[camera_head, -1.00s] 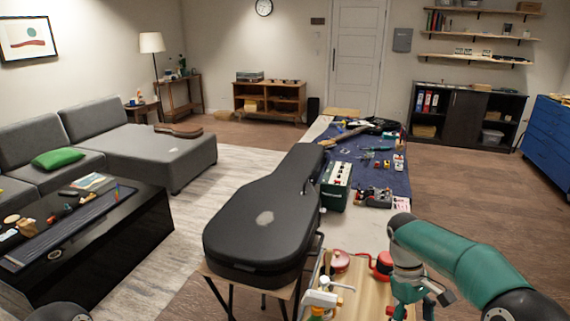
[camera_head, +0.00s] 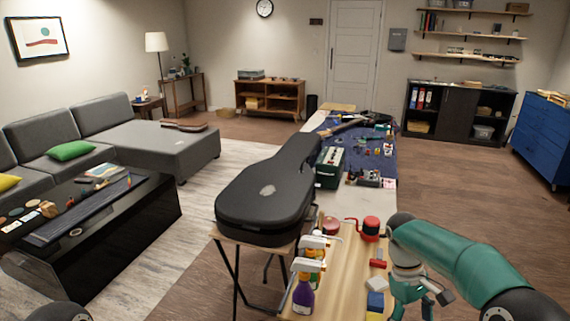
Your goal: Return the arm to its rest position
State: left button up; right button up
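My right arm comes in from the lower right, with a green forearm bent down at the wrist. Its gripper (camera_head: 413,308) points down at the bottom edge, beside the right side of the wooden bench top (camera_head: 346,273). Its fingers stand apart and nothing shows between them; the tips are close to the picture's edge. Of my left arm only a dark rounded part shows at the bottom left corner; the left gripper is out of view.
Spray bottles (camera_head: 304,293), a red container (camera_head: 370,228) and a blue block (camera_head: 375,302) stand on the near bench. A black guitar case (camera_head: 268,192) lies left of it. A black coffee table (camera_head: 110,240) is at left. The floor (camera_head: 465,205) at right is clear.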

jog(key=s+a+f+m+t+y, duration=0.1)
jog(key=s+a+f+y, duration=0.15)
jog(key=a+f, duration=0.45)
jog(key=s+a+f+t+y, duration=0.1)
jog(key=s+a+f, duration=0.25)
jog(key=f, duration=0.75)
jog(key=s+a+f+m+t+y, duration=0.1)
jog(key=s+a+f+m, duration=0.1)
jog(key=s, duration=0.5)
jog(key=s+a+f+m+t+y, duration=0.1)
jog(key=s+a+f+m, duration=0.2)
jog(key=s, duration=0.5)
notch_tip(320, 180, down, 2)
jog(key=shift+s+f+m+t, duration=0.2)
jog(key=shift+s+m+t, duration=0.15)
jog(key=shift+m, duration=0.45)
jog(key=shift+y, duration=0.25)
